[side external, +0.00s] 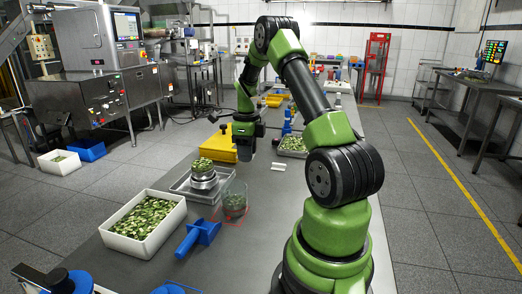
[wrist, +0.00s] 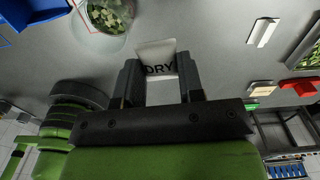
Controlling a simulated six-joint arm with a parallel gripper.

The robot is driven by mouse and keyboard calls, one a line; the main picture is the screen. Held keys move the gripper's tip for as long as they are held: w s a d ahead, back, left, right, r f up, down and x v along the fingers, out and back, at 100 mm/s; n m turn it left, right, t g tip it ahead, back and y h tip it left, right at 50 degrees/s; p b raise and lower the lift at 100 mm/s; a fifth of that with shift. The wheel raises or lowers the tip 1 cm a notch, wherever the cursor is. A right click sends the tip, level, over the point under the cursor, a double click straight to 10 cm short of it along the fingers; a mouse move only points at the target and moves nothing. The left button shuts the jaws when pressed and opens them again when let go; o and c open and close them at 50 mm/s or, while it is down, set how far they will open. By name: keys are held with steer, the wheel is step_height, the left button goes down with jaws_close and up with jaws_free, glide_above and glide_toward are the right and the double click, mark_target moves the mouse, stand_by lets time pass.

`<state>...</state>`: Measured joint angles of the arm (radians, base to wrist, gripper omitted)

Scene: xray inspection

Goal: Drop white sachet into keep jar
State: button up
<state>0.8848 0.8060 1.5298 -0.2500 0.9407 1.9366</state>
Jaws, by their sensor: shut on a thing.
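My gripper (wrist: 158,82) is shut on a white sachet (wrist: 157,57) printed "DRY", which stands out between the two fingers in the wrist view. In the side view my gripper (side external: 245,154) points down above the table, behind the jar and the scale; the sachet cannot be made out there. A clear jar (side external: 234,196) with green leafy bits low inside stands on the table, with a red outline near its base. It also shows at the top left of the wrist view (wrist: 107,14), apart from the sachet.
A scale (side external: 197,184) bearing a dish of green pieces stands left of the jar. A white tub (side external: 145,222) of leaves and a blue scoop (side external: 198,236) are nearer. A yellow tray (side external: 210,149) lies behind. A small white piece (side external: 278,166) lies on the table.

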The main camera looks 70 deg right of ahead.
steer(key=a+r, duration=0.1)
steer(key=a, duration=0.4)
steer(key=shift+w+a+f, duration=0.1)
steer(key=shift+w+f, duration=0.05)
steer(key=shift+f, duration=0.8)
steer(key=shift+w+a+f, duration=0.1)
steer(key=shift+w+f, duration=0.05)
steer(key=shift+f, duration=0.75)
steer(key=shift+w+a+f, duration=0.1)
steer(key=shift+w+f, duration=0.05)
steer(key=shift+f, duration=0.8)
steer(key=o, duration=1)
step_height(320, 180, up, 10)
